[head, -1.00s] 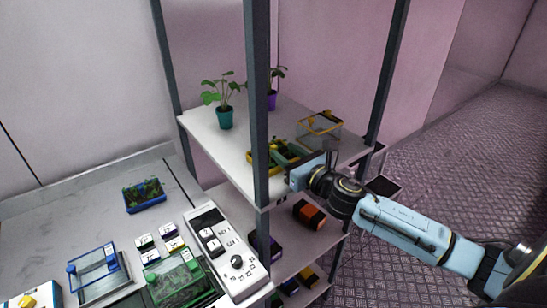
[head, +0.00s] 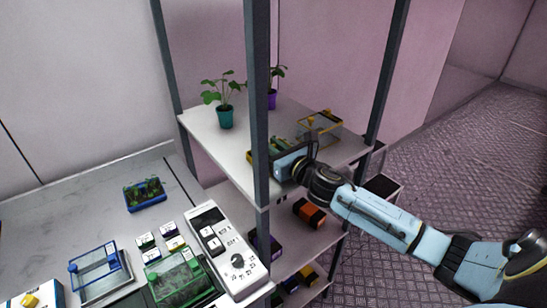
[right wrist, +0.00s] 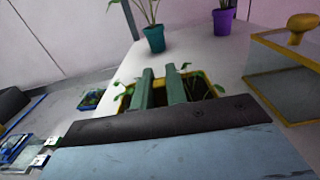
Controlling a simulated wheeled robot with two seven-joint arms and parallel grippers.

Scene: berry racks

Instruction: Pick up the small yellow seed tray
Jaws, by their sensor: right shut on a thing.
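The small yellow seed tray (right wrist: 209,82) has a yellow rim, dark soil and green seedlings. It sits on or just above the top rack shelf (head: 215,150). My right gripper (right wrist: 160,78) is shut on it, with both fingers over the tray's near part. In the head view the tray (head: 281,147) is largely hidden by the rack post and my right gripper (head: 286,158). I cannot tell whether the tray touches the shelf. My left gripper is not in view.
A teal-potted plant (head: 225,117) and a purple-potted plant (head: 271,100) stand farther back on the shelf. A clear box with yellow edges (head: 322,128) stands right of the tray. A rack post (head: 259,90) rises close to my gripper. A blue tray (head: 145,196) is on the left bench.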

